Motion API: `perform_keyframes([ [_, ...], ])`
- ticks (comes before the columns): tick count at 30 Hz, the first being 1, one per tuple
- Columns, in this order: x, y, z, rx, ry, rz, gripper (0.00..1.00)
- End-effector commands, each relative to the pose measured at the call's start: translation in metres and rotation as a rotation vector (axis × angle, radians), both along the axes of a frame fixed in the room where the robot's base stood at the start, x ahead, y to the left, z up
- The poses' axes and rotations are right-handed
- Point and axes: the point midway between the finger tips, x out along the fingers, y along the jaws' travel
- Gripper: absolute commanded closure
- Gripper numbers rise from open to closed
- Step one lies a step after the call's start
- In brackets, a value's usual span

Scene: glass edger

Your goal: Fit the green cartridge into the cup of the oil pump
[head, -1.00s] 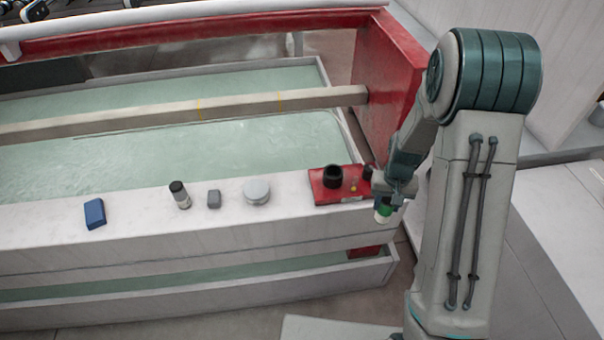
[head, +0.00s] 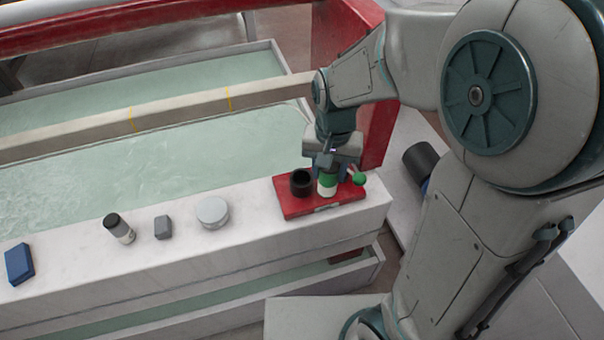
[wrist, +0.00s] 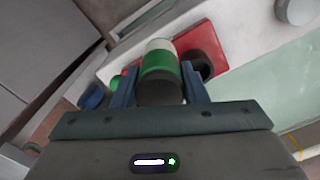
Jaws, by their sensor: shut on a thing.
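The oil pump is a red base (head: 290,209) on the white ledge, with an open black cup (head: 301,183) standing on its left part. My gripper (head: 328,168) is shut on the green cartridge (head: 327,182), which has a green band and a white lower end. The cartridge is upright, just right of the black cup and outside it. I cannot tell whether its lower end touches the base. In the wrist view the cartridge (wrist: 159,63) sits between the two fingers, its white end pointing away, with the cup (wrist: 202,68) close beside it.
A green ball-shaped knob (head: 358,178) stands right of the cartridge. Left along the ledge are a round grey tin (head: 212,212), a grey block (head: 162,227), a dark-capped bottle (head: 118,228) and a blue block (head: 19,264). A water-filled trough (head: 150,165) lies behind.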

Motion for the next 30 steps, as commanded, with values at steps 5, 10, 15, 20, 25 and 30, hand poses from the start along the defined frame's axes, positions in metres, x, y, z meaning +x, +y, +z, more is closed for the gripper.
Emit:
perform_keyframes([
  [5, 0.026, 0.019, -0.02, -0.003, 0.003, 0.01, 0.87],
  [10, 0.052, 0.033, -0.038, -0.003, 0.002, 0.01, 0.87],
  [15, 0.076, 0.046, -0.054, -0.003, 0.002, 0.007, 0.87],
  [20, 0.089, 0.053, -0.062, -0.001, 0.0, 0.006, 0.87],
  [25, 0.091, 0.055, -0.07, -0.001, 0.001, 0.006, 0.87],
  [30, 0.091, 0.054, -0.095, -0.002, 0.004, 0.004, 0.87],
])
